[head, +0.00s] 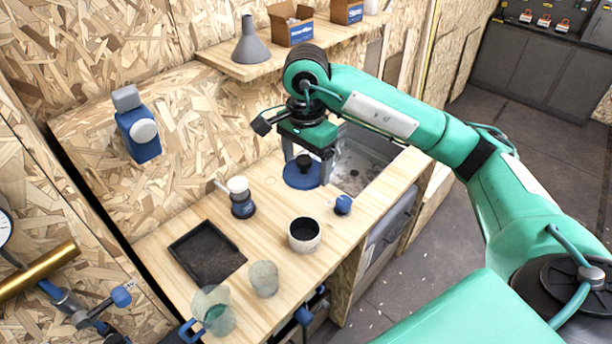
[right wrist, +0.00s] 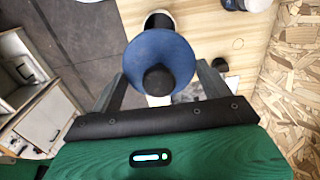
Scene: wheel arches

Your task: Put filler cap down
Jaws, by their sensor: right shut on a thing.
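The filler cap is a blue disc with a black knob (head: 299,182). In the head view it is at the counter's edge by the sink opening. My right gripper (head: 307,163) points down and is shut on the cap. In the right wrist view the cap (right wrist: 160,55) sits between the two grey fingers, knob toward the camera. I cannot tell whether its underside touches the counter. My left gripper is not in view.
The wooden counter (head: 270,215) holds a white cup with a dark inside (head: 304,236), a small blue knob-like item (head: 343,205), a blue-and-white bottle (head: 241,198), a black tray (head: 206,254) and glasses (head: 264,279). The sink (head: 357,168) lies right of the cap. A shelf (head: 262,66) runs behind.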

